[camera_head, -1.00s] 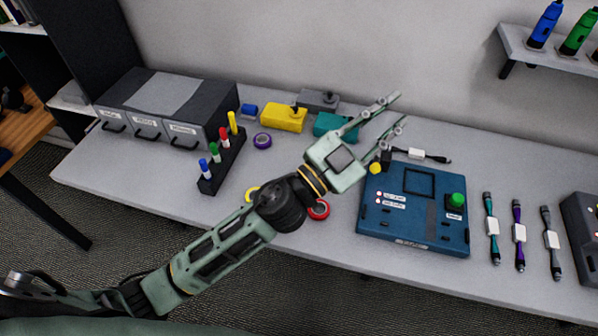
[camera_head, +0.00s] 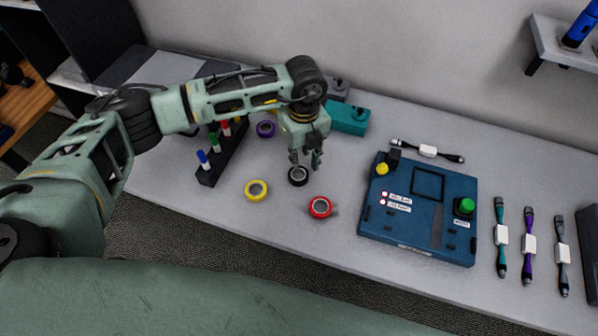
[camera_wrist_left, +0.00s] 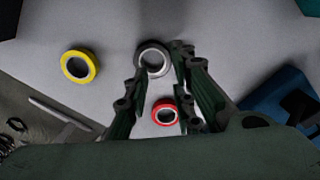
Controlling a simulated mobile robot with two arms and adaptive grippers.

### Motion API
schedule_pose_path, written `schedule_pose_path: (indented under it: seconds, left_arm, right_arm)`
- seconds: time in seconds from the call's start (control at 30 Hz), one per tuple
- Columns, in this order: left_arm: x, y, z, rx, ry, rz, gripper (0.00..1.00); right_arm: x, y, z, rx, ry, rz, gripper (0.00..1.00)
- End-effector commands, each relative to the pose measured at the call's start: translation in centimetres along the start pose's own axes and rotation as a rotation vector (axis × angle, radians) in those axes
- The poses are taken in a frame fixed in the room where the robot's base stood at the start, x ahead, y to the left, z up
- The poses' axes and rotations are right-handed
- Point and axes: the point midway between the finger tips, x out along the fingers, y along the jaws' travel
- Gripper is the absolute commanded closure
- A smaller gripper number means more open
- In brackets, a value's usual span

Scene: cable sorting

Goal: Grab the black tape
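The black tape (camera_head: 298,183) is a small roll lying flat on the grey table, between the purple, yellow and red rolls. My left gripper (camera_head: 306,160) points down, its fingertips just above or at the roll's far side. In the left wrist view the black tape (camera_wrist_left: 150,44) lies at the fingertips, and the left gripper (camera_wrist_left: 160,66) is open with a gap between its fingers. I cannot tell whether a finger touches the roll. My right gripper is not in view.
The red tape (camera_head: 320,215), yellow tape (camera_head: 257,197) and purple tape (camera_head: 266,121) lie around it. A marker holder (camera_head: 211,178) stands to the left. A blue device box (camera_head: 405,222) is to the right. A teal box (camera_head: 347,124) is behind.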

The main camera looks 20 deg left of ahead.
Motion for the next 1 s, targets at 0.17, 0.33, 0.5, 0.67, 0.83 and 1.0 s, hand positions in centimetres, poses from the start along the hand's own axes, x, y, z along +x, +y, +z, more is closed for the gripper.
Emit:
schedule_pose_path:
  seconds: [0.17, 0.33, 0.5, 0.67, 0.83, 1.0]
  left_arm:
    - [1.8, -0.3, -0.2, 0.002, 0.004, 0.002, 0.77]
    - [4.5, -0.6, -0.2, 0.002, 0.005, 0.001, 0.77]
    - [5.7, -0.7, -0.1, 0.004, 0.004, -0.004, 0.77]
    - [5.8, -0.7, -0.1, 0.005, 0.004, -0.004, 0.77]
    - [5.8, -0.7, -0.1, 0.005, 0.004, -0.004, 0.89]
    - [5.8, -0.7, -0.1, 0.005, 0.005, -0.004, 1.00]
  right_arm:
    - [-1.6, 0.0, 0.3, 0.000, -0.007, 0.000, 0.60]
    - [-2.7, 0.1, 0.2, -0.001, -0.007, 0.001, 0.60]
    - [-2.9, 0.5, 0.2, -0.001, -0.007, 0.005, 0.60]
    - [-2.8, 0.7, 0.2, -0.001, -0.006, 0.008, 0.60]
    - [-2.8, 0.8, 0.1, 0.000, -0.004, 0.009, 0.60]
    - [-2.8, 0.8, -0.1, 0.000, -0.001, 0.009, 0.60]
